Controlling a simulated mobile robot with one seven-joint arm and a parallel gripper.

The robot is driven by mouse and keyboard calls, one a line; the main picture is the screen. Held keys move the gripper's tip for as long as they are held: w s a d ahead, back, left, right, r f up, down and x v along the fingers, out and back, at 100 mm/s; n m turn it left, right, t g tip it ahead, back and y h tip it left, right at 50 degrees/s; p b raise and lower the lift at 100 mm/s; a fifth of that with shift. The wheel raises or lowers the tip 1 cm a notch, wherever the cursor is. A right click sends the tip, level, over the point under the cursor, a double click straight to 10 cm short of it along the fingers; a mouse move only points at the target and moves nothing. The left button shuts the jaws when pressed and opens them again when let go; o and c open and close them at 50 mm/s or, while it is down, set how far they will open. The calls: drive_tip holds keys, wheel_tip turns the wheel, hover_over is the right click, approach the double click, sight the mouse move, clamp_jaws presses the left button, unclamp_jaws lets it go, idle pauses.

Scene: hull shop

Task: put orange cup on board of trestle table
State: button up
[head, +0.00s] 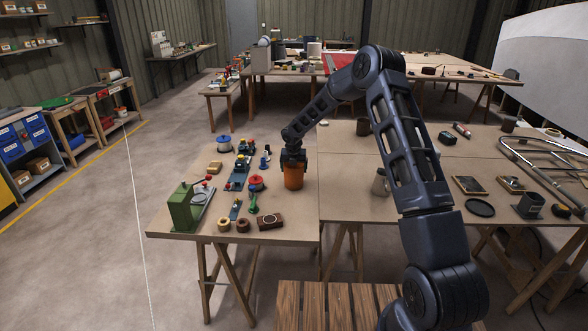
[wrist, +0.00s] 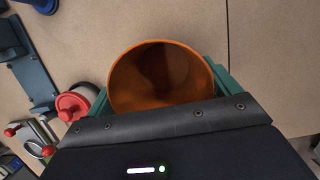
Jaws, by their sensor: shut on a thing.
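The orange cup (head: 293,177) is in the head view, upright at my gripper (head: 293,162), over the board of the trestle table (head: 290,215). In the wrist view I look into the open mouth of the orange cup (wrist: 160,80). The green fingers of my gripper (wrist: 160,92) lie on both sides of it, shut on it. The cup is at or very near the board; I cannot tell whether its base touches. The table board (wrist: 270,40) shows around the cup in the wrist view.
Left of the cup stand a red-topped spool (head: 256,182), blue fittings (head: 242,163) and a green box (head: 184,208). A brown block (head: 270,221) lies near the front edge. Bare board lies just right of the cup, before a grey-brown cup (head: 380,182).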

idle(0.3)
drive_tip(key=o, duration=0.8)
drive_tip(key=shift+f, duration=0.1)
drive_tip(key=v, duration=1.2)
drive_tip(key=s+d+r+m+h, duration=0.2)
drive_tip(key=s+d+r+m, duration=1.6)
drive_tip(key=d+r, duration=0.4)
drive_tip(key=shift+s+d+r+m+t+y, duration=0.15)
drive_tip(key=shift+s+d+m+t+y, duration=0.15)
drive_tip(key=shift+s+d+m, duration=3.55)
drive_tip(key=shift+s+d+r+m+t+y, duration=0.3)
drive_tip(key=shift+s+m, duration=1.85)
drive_tip(key=shift+s, duration=4.15)
drive_tip(key=shift+s+d+m+t+y, duration=0.2)
drive_tip(key=shift+s+d+m+y, duration=0.2)
drive_tip(key=shift+s+d+m, duration=3.5)
